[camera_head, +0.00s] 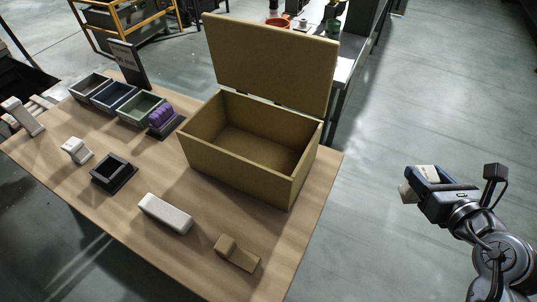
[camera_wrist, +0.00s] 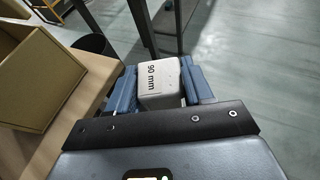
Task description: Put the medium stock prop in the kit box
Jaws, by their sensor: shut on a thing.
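My gripper (camera_head: 424,183) is shut on a white block-shaped prop (camera_head: 428,172), held in the air to the right of the table. In the wrist view the prop (camera_wrist: 160,82) sits between the two blue fingers and carries the print "90 mm". The kit box (camera_head: 238,165) is a large tan box on the table with its lid (camera_head: 275,62) standing open. Its inside looks empty. The box is left of my gripper and apart from it; a tan box wall (camera_wrist: 40,80) shows at the left of the wrist view.
Open floor lies right of the table.

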